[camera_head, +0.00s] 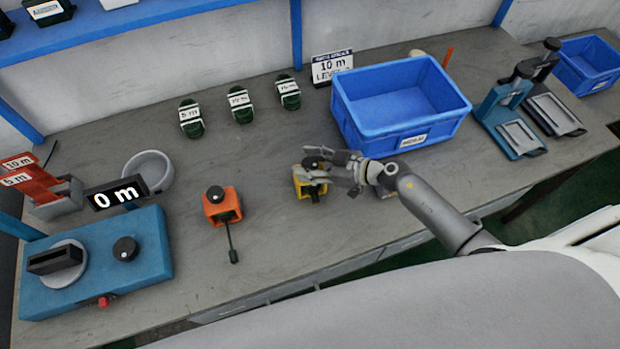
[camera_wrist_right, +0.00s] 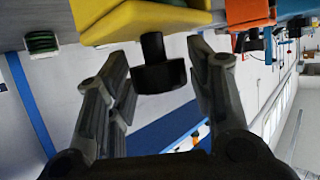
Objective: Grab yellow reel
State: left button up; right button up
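The yellow reel (camera_head: 308,187) with a dark knob on top stands on the grey workbench, left of the blue crate, partly hidden by my right gripper. My right gripper (camera_head: 335,170) reaches in from the right over it. In the right wrist view the yellow body (camera_wrist_right: 140,18) and its black knob (camera_wrist_right: 158,76) show between the two fingers of the right gripper (camera_wrist_right: 160,58). The fingers are spread, with a gap visible on each side of the knob, so the gripper is open. My left gripper is not in view.
An orange reel (camera_head: 221,205) with a hanging black plug stands to the left. A blue crate (camera_head: 400,139) is behind the gripper. Several green coils (camera_head: 241,106) lie at the back. A blue device (camera_head: 90,270) with a 0 m display (camera_head: 117,194) is at left.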

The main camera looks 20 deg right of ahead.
grip_shut()
jog(key=shift+r, duration=0.1)
